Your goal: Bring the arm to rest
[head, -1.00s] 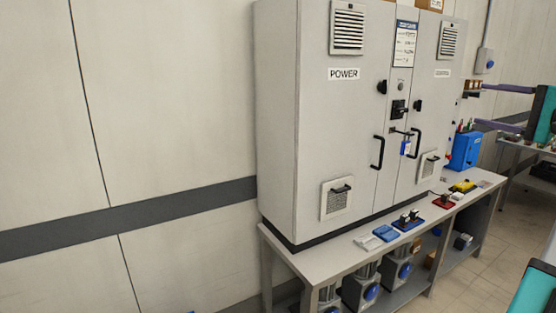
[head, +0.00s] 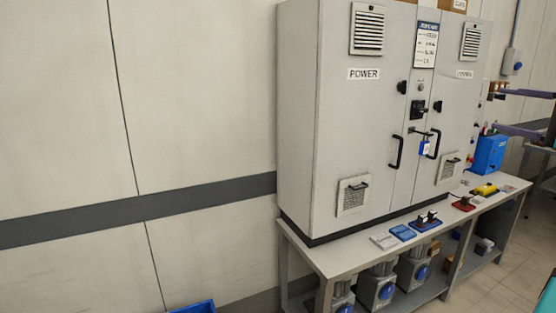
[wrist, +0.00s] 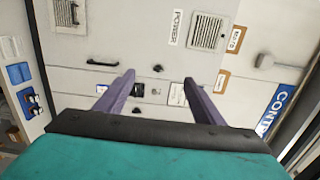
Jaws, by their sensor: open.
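My gripper (wrist: 158,80) shows in the wrist view with its two purple fingers spread apart and nothing between them. Its teal body fills the bottom of that view. In the head view my gripper (head: 496,109) is at the right edge, its fingers pointing left toward the cabinet side. The grey electrical cabinet (head: 340,130) marked POWER stands on a bench. The cabinet front (wrist: 120,60) also lies beyond the fingers in the wrist view, turned in the picture. I cannot tell the exact gap between fingertips and cabinet.
The bench (head: 345,258) carries small blue, red and yellow items along its front, and a blue box (head: 489,155) at its far end. Grey units with blue faces (head: 378,287) stand below. A blue bin (head: 193,307) shows at the bottom. Floor is clear at the right.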

